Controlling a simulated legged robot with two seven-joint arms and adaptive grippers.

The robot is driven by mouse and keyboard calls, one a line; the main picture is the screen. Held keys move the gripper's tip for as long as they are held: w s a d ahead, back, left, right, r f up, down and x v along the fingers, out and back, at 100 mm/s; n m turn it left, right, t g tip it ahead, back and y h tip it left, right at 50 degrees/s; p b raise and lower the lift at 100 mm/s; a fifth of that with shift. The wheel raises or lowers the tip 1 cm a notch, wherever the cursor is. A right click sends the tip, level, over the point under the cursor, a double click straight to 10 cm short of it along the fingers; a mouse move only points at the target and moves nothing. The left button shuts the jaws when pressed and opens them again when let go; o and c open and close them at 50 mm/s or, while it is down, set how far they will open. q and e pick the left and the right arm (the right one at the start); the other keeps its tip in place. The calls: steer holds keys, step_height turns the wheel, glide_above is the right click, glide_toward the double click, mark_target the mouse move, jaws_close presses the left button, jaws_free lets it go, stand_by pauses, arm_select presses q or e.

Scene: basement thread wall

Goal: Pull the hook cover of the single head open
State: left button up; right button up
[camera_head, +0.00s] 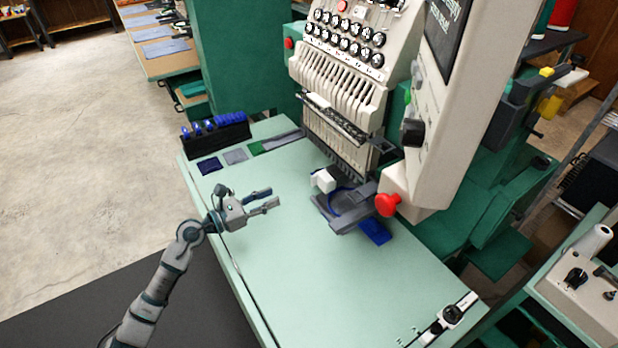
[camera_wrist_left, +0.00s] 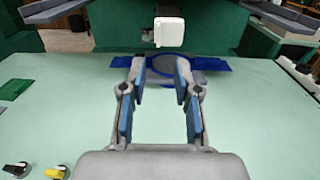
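The single head (camera_head: 345,85) is a cream embroidery machine head above the pale green table. A white block-shaped part (camera_head: 323,181), which looks like the hook cover, sits at the front of the grey arm under the head. It also shows as a white square in the left wrist view (camera_wrist_left: 169,32), ahead of the fingers. My left gripper (camera_head: 271,198) is open and empty over the table, left of the white part and apart from it. Its two blue-padded fingers show in the left wrist view (camera_wrist_left: 160,75). My right gripper is not in view.
A blue hoop (camera_head: 347,203) and blue cloth (camera_head: 375,230) lie around the grey arm. A red knob (camera_head: 387,204) juts out at the right. A black rack of blue items (camera_head: 215,131) stands at the table's back left. The table (camera_head: 310,280) is clear in front.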

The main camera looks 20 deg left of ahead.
mark_target(312, 179)
arm_select(q)
steer(key=x, duration=0.6)
steer(key=b+x, duration=0.1)
steer(key=x, duration=0.4)
steer(key=shift+w+f, duration=0.25)
steer(key=shift+w, duration=0.25)
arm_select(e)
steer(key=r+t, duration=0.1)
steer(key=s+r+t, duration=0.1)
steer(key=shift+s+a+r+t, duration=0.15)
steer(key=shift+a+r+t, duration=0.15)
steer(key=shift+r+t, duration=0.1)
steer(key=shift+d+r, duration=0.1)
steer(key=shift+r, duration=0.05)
arm_select(q)
steer(key=shift+w+d+r, duration=0.2)
steer(key=shift+w+d, duration=0.1)
steer(key=shift+d, duration=0.4)
steer(key=shift+a, duration=0.25)
jaws_close()
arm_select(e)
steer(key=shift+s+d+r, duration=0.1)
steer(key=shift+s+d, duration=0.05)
